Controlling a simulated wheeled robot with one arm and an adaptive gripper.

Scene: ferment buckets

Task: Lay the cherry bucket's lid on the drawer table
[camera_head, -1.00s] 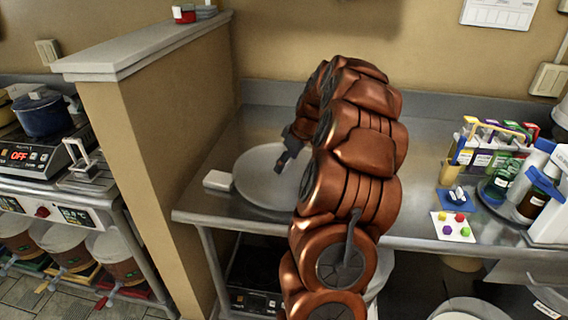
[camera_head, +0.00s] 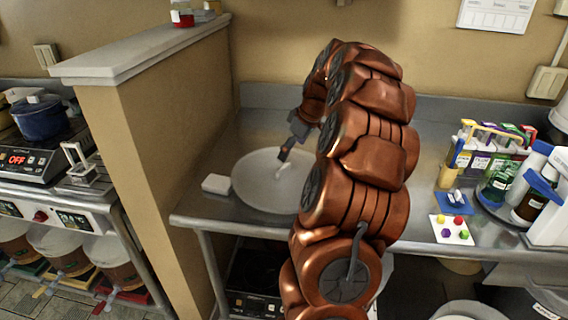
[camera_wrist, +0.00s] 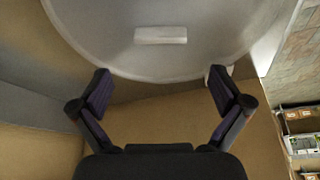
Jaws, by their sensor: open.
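A round, pale grey lid (camera_head: 262,190) lies flat on the steel table (camera_head: 225,222), near the beige partition. Its small white bar handle (camera_head: 284,168) shows on top. My gripper (camera_head: 286,152) is just above and behind the handle, apart from it and empty. In the wrist view, the lid (camera_wrist: 110,38) fills the upper part, with the white handle (camera_wrist: 161,35) near the top. My gripper (camera_wrist: 160,74) has its two fingers spread wide with nothing between them. My arm hides the table right of the lid.
A small white block (camera_head: 216,184) lies at the lid's left edge. The partition (camera_head: 160,130) rises to the left. A card with coloured pieces (camera_head: 452,230) and several bottles (camera_head: 520,185) stand at the right. Bare table shows behind the lid.

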